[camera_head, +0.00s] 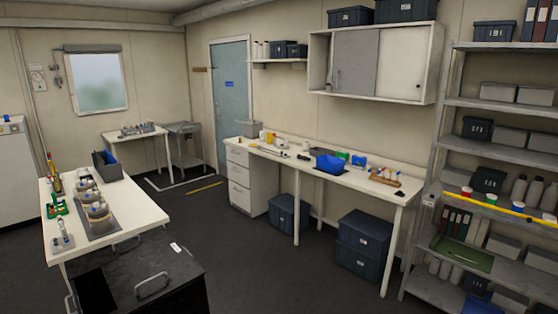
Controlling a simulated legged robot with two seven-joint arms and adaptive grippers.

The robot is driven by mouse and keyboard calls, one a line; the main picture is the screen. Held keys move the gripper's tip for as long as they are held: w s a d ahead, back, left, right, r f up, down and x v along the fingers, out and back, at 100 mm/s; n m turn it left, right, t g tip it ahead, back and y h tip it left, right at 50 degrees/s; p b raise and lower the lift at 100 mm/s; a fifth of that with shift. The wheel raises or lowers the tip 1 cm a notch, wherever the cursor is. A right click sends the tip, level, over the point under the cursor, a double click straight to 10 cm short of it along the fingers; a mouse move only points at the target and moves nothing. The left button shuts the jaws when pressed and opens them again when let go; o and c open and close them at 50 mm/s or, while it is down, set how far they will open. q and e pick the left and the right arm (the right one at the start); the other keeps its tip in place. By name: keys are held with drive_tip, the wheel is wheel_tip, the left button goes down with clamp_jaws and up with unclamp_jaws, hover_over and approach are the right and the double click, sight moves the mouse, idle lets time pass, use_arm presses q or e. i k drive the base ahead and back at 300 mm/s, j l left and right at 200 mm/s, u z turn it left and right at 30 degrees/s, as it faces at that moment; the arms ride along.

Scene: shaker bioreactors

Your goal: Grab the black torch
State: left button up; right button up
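A small dark object (303,157) lies on the long white bench (345,178) along the back wall, left of a blue bin (329,164). It is too small for me to tell whether it is the black torch. No other thing in view is clearly a torch. Neither of my grippers is in view.
A white table (135,208) with several grey vessels stands at the left. A black unit with handles (170,272) is in the near left foreground. Grey shelving (480,103) fills the right. Dark floor (265,265) is open in the middle.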

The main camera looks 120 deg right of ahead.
sight(299, 156)
drive_tip(key=l+z, duration=0.1)
drive_tip(key=z, duration=0.35)
drive_tip(key=k+l+z, duration=0.1)
drive_tip(key=z, duration=0.4)
drive_tip(key=l+z, duration=0.25)
drive_tip(key=z, duration=0.2)
drive_tip(key=l+z, duration=0.15)
drive_tip(key=z, duration=0.35)
drive_tip(key=l+z, duration=0.1)
drive_tip(key=z, duration=0.35)
drive_tip(key=i+l+z, duration=0.4)
drive_tip(key=l, duration=0.15)
drive_tip(key=i+l+z, duration=1)
drive_tip(key=i+z, duration=0.15)
drive_tip(key=i+l, duration=0.15)
drive_tip(key=i, duration=0.3)
drive_tip(key=i+l, duration=0.1)
drive_tip(key=i, duration=0.4)
drive_tip(key=i+l, duration=0.15)
drive_tip(key=i, duration=0.3)
drive_tip(key=z, duration=0.05)
